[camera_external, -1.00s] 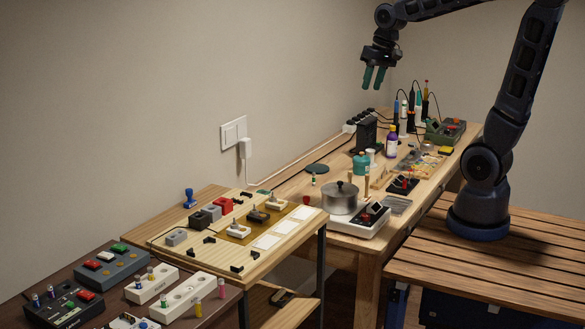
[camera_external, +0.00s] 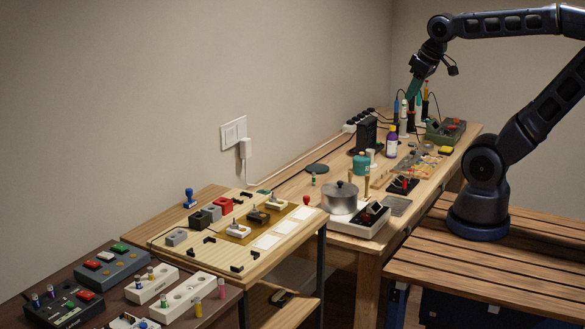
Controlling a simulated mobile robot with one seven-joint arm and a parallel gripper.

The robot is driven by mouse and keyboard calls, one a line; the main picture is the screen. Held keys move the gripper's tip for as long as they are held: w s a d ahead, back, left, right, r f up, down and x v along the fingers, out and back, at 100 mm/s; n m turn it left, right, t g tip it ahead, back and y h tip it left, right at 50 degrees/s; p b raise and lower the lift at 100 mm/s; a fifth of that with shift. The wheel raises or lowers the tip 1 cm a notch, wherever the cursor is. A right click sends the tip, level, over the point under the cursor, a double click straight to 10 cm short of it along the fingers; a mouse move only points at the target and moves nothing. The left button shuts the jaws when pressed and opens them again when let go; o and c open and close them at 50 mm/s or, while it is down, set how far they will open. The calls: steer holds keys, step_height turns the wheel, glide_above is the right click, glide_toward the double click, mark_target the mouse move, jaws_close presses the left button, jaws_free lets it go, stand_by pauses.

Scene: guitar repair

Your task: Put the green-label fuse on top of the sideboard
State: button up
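My gripper (camera_external: 412,90) hangs over the back of the long workbench (camera_external: 345,243), close to the upright tools there. Its green fingers overlap in this view, so their gap cannot be judged, and I see nothing held. A small upright cylinder with green on it (camera_external: 313,179) stands on the workbench behind the pot, away from my gripper. It looks like a fuse with a green label, but is too small to be sure. The dark brown sideboard (camera_external: 222,311) is at the lower left, with several small coloured cylinders, among them a yellow one (camera_external: 197,308) and a pink one (camera_external: 222,287).
A metal pot (camera_external: 340,198) stands at the workbench's near end. A purple bottle (camera_external: 391,142), a black box (camera_external: 366,134) and upright tools crowd the back.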

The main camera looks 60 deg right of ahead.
steer(key=m+g+h, duration=0.1)
steer(key=m+g, duration=0.4)
steer(key=m, duration=1.3)
glide_above(314, 174)
step_height(314, 174, down, 36)
steer(key=shift+w+d+f, duration=0.1)
steer(key=shift+d+f, duration=0.05)
steer(key=shift+f, duration=1.35)
steer(key=shift+w+d+f, duration=0.1)
steer(key=shift+d+f, duration=0.05)
steer(key=shift+f, duration=1.3)
jaws_close()
